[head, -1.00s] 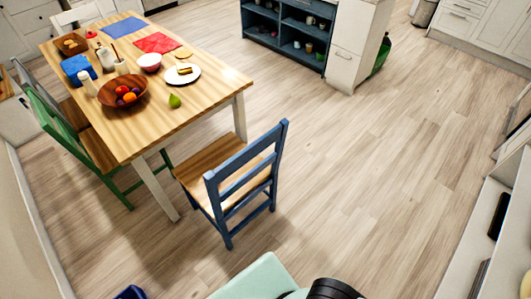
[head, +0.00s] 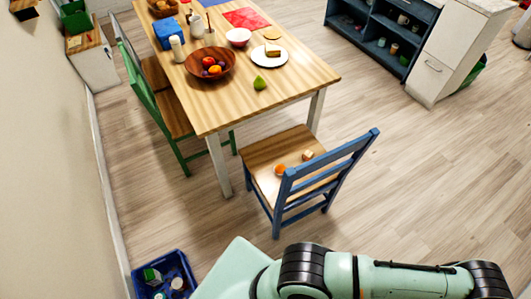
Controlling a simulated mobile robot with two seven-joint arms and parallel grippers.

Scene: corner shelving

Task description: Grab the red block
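I cannot make out a red block for certain. The red items that show on the wooden table (head: 285,72) are a flat red mat (head: 245,18) at the back and a reddish fruit in the brown bowl (head: 227,72). My mint-green arm (head: 390,280) with black joints stretches across the bottom right. Neither gripper shows in the head view.
A blue chair (head: 262,158) with a small orange thing (head: 280,169) on its seat stands at the table's near end. A green chair (head: 143,90) is at the left side. A blue crate (head: 176,262) holds several items at the bottom left. Floor at right is clear.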

